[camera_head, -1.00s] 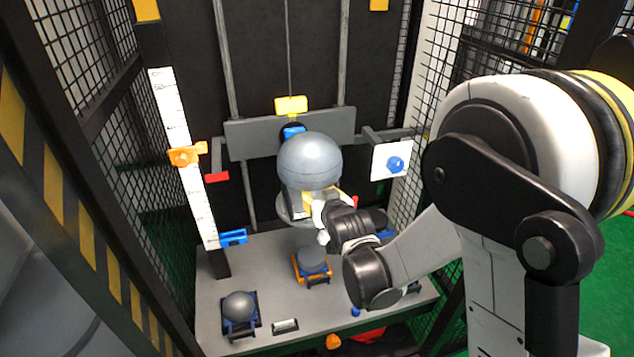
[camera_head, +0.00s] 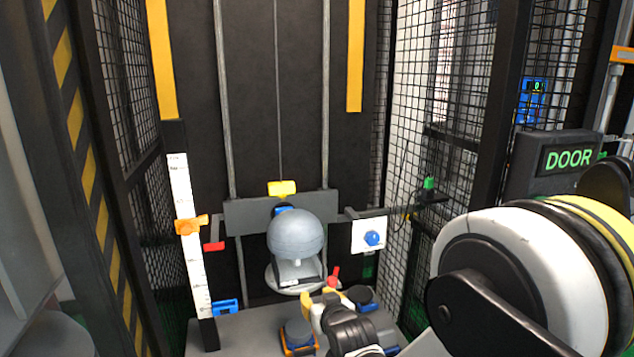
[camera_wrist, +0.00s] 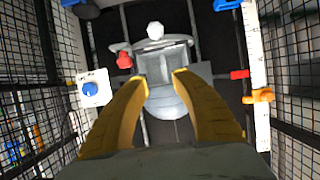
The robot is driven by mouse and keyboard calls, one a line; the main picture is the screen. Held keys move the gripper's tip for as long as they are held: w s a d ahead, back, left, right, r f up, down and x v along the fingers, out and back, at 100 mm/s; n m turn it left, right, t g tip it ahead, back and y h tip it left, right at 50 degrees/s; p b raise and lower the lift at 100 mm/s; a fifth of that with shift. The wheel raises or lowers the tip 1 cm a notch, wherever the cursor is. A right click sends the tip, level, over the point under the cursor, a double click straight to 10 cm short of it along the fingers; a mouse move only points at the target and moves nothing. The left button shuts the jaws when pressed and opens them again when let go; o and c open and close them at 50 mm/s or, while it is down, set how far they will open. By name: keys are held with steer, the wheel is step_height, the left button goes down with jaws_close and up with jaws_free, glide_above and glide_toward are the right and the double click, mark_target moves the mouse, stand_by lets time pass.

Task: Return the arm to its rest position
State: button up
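My gripper (camera_head: 328,297) is low in the head view, in front of and below the grey dome (camera_head: 296,234) on its round plate. In the wrist view its two yellow fingers (camera_wrist: 159,78) stand apart with nothing held between them. The dome (camera_wrist: 168,104) and its grey support show beyond the fingers there. My arm is bent, and part of it is cut off by the lower edge of the head view.
A white scale with an orange slider (camera_head: 188,226) and a blue clip (camera_head: 226,306) stands left. A white panel with a blue knob (camera_head: 372,238) is right of the dome. Mesh cage walls close both sides. A DOOR sign (camera_head: 568,158) is at right.

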steer(key=s+d+r+m+g+h, duration=0.2)
steer(key=s+d+r, duration=0.6)
steer(key=s+d, duration=0.25)
steer(key=s+d+g, duration=0.2)
steer(key=s+d, duration=0.2)
steer(key=s, duration=0.5)
steer(key=s+d+m+g+h, duration=0.1)
steer(key=s+d, duration=0.3)
steer(key=s, duration=0.6)
steer(key=shift+s+d+f+g+h, duration=0.15)
steer(key=shift+s+f+g+h, duration=0.15)
steer(key=shift+f+g, duration=0.1)
